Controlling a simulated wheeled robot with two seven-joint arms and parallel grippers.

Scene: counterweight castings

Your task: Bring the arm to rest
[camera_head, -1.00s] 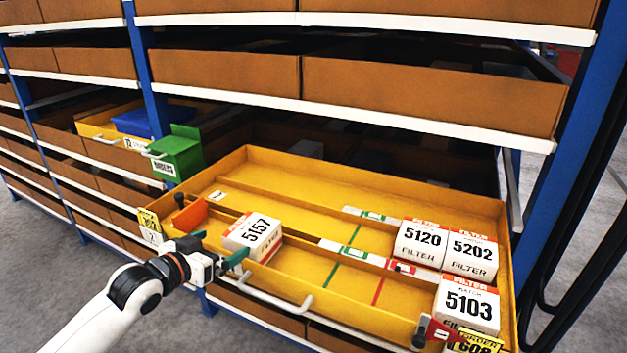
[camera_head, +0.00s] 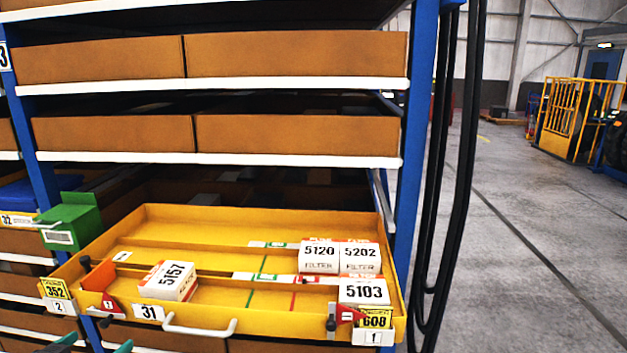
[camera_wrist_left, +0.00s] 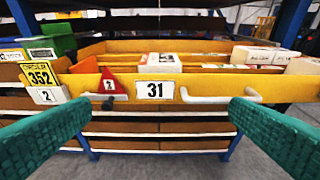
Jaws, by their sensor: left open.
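My left gripper (camera_head: 94,345) shows only as green fingertips at the bottom left edge of the head view. In the left wrist view its two green fingers (camera_wrist_left: 158,130) are wide apart with nothing between them. They point at the front of the yellow drawer (camera_head: 270,322), apart from it, with the label 31 (camera_wrist_left: 155,90) ahead between them. The drawer is pulled out and holds white boxes: 5157 (camera_head: 168,281) at the left front, and 5120 (camera_head: 319,256), 5202 (camera_head: 360,257) and 5103 (camera_head: 363,292) at the right. My right gripper is not in view.
The drawer's white handle (camera_head: 200,328) sticks out in front. A green bin (camera_head: 72,223) stands left of the drawer. Black hoses (camera_head: 455,190) hang right of the blue rack post (camera_head: 413,130). Open grey floor (camera_head: 540,240) lies to the right, with a yellow cage (camera_head: 565,120) far back.

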